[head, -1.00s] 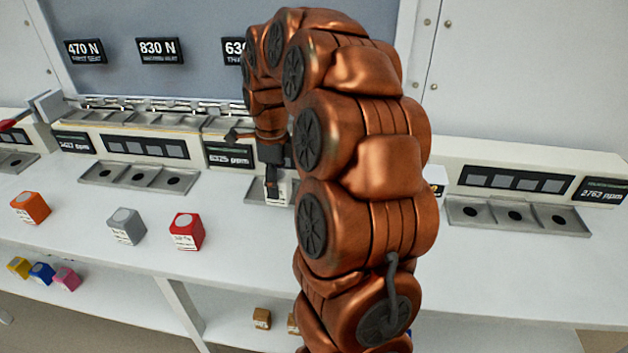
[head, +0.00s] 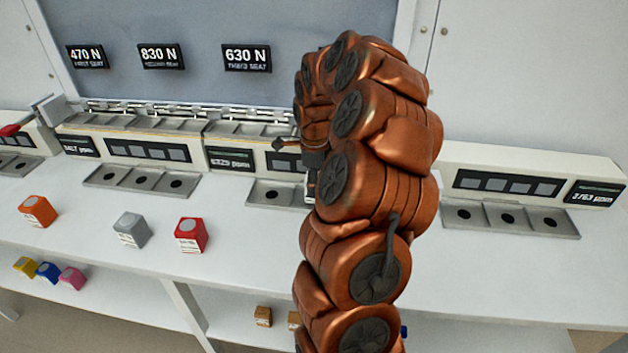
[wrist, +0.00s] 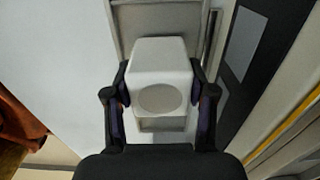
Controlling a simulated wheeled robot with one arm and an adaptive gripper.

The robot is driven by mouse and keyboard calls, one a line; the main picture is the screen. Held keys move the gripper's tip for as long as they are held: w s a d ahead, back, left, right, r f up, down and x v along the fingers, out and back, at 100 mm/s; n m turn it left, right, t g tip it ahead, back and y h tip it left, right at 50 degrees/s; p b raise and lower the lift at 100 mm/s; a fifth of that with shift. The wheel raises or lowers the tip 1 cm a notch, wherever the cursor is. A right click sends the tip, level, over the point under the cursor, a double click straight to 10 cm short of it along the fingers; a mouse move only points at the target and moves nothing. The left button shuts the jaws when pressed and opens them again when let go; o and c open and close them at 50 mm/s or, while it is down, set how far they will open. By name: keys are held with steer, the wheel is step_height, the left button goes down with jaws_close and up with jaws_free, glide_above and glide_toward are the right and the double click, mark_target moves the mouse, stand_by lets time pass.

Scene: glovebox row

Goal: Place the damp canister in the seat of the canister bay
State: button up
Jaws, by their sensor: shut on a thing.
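A white block-shaped canister (wrist: 160,72) with a round grey disc on its face is between the two fingers of my gripper (wrist: 160,105) in the wrist view. The fingers are closed on its sides. A grey metal tray shows just behind it. In the head view my gripper (head: 311,185) is low over the right part of the middle seat tray (head: 251,195), largely hidden by my arm. The canister is mostly hidden there. I cannot tell whether the canister touches the tray.
Three-seat trays stand at left (head: 96,180) and right (head: 570,233), their seats empty. Orange (head: 38,211), grey (head: 131,230) and red (head: 191,234) blocks stand on the white bench. Number signs (head: 161,56) hang on the back panel. Several small blocks lie on a lower shelf.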

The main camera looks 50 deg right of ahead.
steer(key=shift+f, duration=0.15)
steer(key=shift+f+b, duration=0.15)
steer(key=shift+b, duration=0.15)
steer(key=o, duration=1.3)
steer(key=shift+o, duration=0.2)
steer(key=shift+r+p, duration=0.3)
steer(key=shift+p, duration=0.1)
step_height(320, 180, up, 11)
steer(key=b, duration=0.3)
steer(key=shift+f, duration=0.15)
steer(key=shift+r, duration=0.5)
